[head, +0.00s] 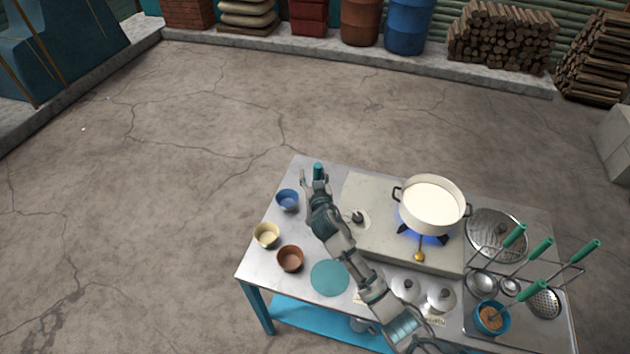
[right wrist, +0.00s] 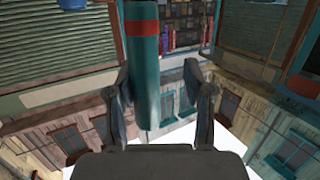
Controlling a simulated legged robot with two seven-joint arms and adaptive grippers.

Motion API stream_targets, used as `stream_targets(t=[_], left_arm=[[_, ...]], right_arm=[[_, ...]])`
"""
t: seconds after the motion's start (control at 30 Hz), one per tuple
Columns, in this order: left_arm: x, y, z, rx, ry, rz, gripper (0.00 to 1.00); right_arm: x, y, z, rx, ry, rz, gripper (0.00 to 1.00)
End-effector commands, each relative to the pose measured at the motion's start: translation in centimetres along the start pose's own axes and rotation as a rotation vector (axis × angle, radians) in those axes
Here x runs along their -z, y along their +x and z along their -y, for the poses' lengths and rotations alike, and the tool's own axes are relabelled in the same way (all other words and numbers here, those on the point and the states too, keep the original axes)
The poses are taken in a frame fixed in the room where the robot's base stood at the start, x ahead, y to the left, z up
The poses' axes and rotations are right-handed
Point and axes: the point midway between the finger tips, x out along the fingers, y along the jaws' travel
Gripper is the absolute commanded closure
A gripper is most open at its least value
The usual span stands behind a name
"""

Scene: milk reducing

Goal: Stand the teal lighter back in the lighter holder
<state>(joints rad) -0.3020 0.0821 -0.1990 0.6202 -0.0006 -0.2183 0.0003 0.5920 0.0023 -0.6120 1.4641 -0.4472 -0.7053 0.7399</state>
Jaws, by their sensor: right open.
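A teal lighter with a red band (right wrist: 140,70) shows in the right wrist view, between the two fingers and closer to the left one. In the head view, a teal upright piece (head: 318,169) that looks like it shows at the far left of the table, at my right gripper's tip. My right gripper (head: 311,177) is open around it; the fingers also show apart in the right wrist view (right wrist: 158,85). I cannot make out the lighter holder; the gripper may hide it. My left gripper is not in view.
A blue bowl (head: 288,200), cream bowl (head: 266,235) and brown bowl (head: 290,258) stand left of my right arm. A milk pot (head: 432,206) sits over a lit blue flame on the stove (head: 378,218). Green-handled ladles and a strainer (head: 545,300) crowd the right end.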

Motion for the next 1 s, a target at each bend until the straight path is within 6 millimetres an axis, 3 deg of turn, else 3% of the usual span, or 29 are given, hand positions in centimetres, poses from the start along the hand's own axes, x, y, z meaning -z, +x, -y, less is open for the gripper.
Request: stream_targets(t=[0.17, 0.4, 0.6, 1.0], left_arm=[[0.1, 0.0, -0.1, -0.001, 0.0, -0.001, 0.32], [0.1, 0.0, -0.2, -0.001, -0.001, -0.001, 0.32], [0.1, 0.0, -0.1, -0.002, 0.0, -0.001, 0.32], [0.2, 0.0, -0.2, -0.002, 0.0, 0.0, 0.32]], right_arm=[[-0.1, -2.4, 0.0, 0.001, 0.003, -0.001, 0.48], [-0.1, -7.9, -0.1, 0.001, 0.004, 0.0, 0.48], [-0.2, -10.8, -0.1, 0.0, 0.001, 0.001, 0.48], [-0.1, -11.7, -0.1, -0.001, 0.0, 0.001, 0.48]])
